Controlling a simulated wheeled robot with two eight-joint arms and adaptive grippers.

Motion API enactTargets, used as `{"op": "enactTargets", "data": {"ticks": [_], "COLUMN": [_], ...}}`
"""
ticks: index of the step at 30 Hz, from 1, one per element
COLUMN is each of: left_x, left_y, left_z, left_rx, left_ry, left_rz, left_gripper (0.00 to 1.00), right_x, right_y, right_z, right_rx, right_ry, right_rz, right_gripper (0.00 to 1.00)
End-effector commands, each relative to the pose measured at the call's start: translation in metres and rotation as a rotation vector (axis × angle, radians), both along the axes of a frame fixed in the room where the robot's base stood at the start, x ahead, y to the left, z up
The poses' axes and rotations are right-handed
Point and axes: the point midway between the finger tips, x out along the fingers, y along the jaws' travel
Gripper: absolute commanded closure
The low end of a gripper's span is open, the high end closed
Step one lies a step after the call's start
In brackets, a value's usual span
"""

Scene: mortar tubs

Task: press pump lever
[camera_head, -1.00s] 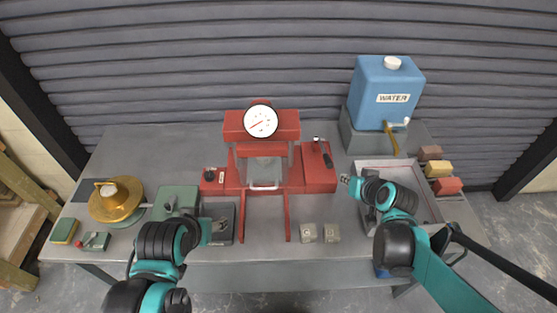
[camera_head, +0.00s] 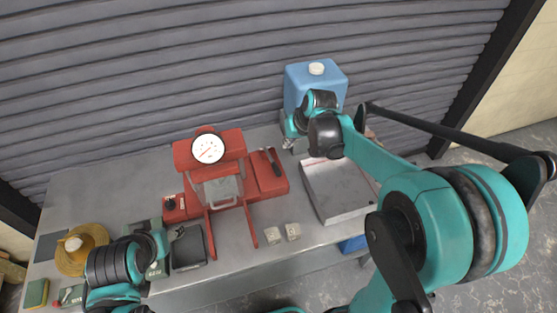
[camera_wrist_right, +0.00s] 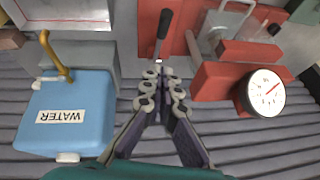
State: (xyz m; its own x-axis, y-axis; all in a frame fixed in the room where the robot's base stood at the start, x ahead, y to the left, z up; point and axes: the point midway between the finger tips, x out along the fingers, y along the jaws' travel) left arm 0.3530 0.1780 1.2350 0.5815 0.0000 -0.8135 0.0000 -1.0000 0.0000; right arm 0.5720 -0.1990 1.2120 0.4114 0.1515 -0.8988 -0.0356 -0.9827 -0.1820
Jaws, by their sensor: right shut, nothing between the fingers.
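The pump lever (camera_head: 273,162) has a black handle and sits on the red pump block (camera_head: 264,181) at the right side of the red press (camera_head: 211,165). In the right wrist view the lever (camera_wrist_right: 163,28) lies just beyond my fingertips, with its lower end close to them. My right gripper (camera_head: 288,144) is shut and empty, just right of the pump block; it also shows in the right wrist view (camera_wrist_right: 160,74). I cannot tell whether it touches the lever. My left gripper (camera_head: 178,233) is over the bench's left part, partly hidden by its arm.
The blue water container (camera_head: 313,78) stands behind my right arm. A grey tray (camera_head: 337,208) lies right of the pump. Two small grey blocks (camera_head: 292,231) sit near the front edge. A round gauge (camera_head: 208,149) tops the press. A brass pan (camera_head: 72,262) is at left.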

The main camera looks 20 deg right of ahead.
Motion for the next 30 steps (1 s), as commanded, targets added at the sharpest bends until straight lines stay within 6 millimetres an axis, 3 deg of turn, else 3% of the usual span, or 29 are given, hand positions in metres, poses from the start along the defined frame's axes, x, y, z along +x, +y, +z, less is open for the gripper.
{"op": "enactTargets", "data": {"ticks": [8,22,30], "left_x": [0.000,0.000,0.000], "left_y": [0.000,0.000,0.000], "left_z": [-0.001,-0.011,-0.013], "left_rx": [0.000,0.000,0.000], "left_ry": [0.000,0.000,0.000], "left_rz": [0.000,0.000,0.000], "left_gripper": [0.44,0.44,0.44], "right_x": [0.004,0.043,0.029], "right_y": [0.002,0.016,0.022], "right_z": [-0.009,-0.092,-0.122], "right_rx": [0.000,0.001,0.000], "right_ry": [-0.001,-0.002,-0.002], "right_rz": [0.001,0.001,0.001], "right_gripper": [1.00,1.00,1.00]}}
